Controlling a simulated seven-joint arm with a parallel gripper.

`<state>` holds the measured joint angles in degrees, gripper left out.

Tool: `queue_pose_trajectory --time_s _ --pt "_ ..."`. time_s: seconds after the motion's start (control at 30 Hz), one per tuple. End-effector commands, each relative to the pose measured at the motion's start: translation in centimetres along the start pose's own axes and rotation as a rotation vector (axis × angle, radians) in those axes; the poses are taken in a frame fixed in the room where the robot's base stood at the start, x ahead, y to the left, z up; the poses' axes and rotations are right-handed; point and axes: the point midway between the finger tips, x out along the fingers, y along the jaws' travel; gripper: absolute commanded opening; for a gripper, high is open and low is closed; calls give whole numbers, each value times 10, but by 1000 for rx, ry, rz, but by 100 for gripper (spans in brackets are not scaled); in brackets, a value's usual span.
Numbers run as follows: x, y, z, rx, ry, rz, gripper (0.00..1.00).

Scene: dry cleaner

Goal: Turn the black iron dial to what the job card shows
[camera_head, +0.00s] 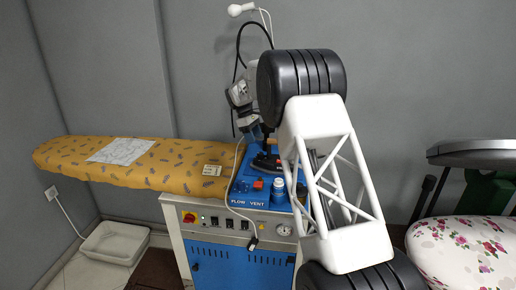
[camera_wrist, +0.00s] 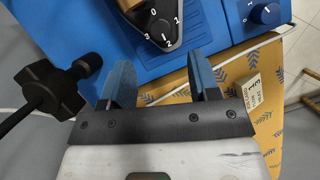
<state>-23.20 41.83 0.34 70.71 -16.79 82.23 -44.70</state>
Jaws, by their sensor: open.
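The black iron (camera_head: 267,161) rests on the blue top of the ironing unit. In the wrist view its black dial (camera_wrist: 161,27) shows at the top, with white numerals 0 to 3 around it; I cannot tell surely where it points. The small job card (camera_head: 211,170) lies on the yellow board's right end. It also shows in the wrist view (camera_wrist: 247,86), turned sideways, its print too small to read surely. My gripper (camera_wrist: 161,65) is open and empty, its blue-grey fingers apart, pointing toward the dial. In the head view it is above the iron, partly hidden by my arm.
A black knobbed part (camera_wrist: 48,91) is close at left. The yellow board (camera_head: 165,168) carries a pale sheet (camera_head: 121,150). A flowered pad (camera_head: 465,247) stands at right.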

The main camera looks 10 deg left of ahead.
Motion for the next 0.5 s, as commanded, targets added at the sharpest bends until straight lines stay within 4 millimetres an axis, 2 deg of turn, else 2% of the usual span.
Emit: queue_pose_trajectory --time_s 0.3,0.5 --pt "0 -11 0 -270 -5 109 56" --pt "0 -11 1 -298 -7 121 56"
